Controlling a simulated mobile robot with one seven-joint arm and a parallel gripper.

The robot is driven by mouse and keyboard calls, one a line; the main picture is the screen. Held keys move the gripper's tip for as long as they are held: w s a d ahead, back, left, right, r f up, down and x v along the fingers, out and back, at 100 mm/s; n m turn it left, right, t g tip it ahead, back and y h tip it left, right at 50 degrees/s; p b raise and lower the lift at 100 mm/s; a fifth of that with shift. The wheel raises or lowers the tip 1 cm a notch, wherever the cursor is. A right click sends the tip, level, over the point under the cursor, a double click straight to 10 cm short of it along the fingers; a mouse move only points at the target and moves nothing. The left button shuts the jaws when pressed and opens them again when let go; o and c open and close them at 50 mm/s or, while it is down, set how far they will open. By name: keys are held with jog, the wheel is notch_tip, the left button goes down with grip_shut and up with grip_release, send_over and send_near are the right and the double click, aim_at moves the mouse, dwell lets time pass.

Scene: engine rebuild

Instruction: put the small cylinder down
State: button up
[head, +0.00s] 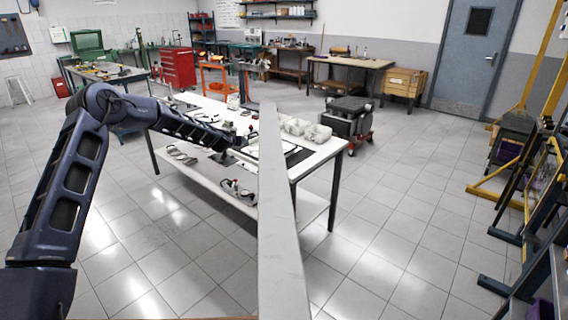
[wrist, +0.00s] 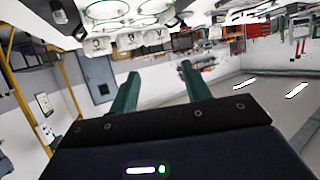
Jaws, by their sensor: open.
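My gripper (wrist: 160,88) shows in the wrist view with its two green fingers spread apart and nothing between them. In the head view my arm reaches out over the white worktable (head: 335,146), and the gripper end is too small and dark to make out among the parts there. I cannot pick out the small cylinder for certain in either view. A pale block with several round openings (wrist: 122,12) shows at the top of the wrist view, beyond the fingertips. Pale engine parts (head: 306,130) stand on the table's right half in the head view.
A long grey beam (head: 282,220) crosses the head view and hides part of the table. Loose parts lie on the table's lower shelf (head: 300,204). A dark wheeled unit (head: 348,118) stands behind the table. Racks (head: 535,200) line the right side. Open floor (head: 400,240) lies between.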

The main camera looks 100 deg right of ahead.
jog(key=s+a+f, duration=0.2)
jog(key=s+f, duration=0.4)
jog(key=s, duration=0.4)
jog(key=s+a+f, duration=0.2)
jog(key=s+f, duration=0.3)
jog(key=s, duration=0.4)
jog(key=shift+g, duration=0.3)
jog(key=shift+s+x, duration=0.2)
jog(key=shift+x, duration=2.85)
jog(key=shift+f+x, duration=0.15)
jog(key=shift+x, duration=0.6)
jog(key=shift+f+x, duration=0.15)
jog(key=shift+x, duration=1.5)
jog(key=shift+s, duration=0.15)
jog(key=shift+c, duration=0.2)
jog(key=shift+r, duration=0.1)
grip_shut()
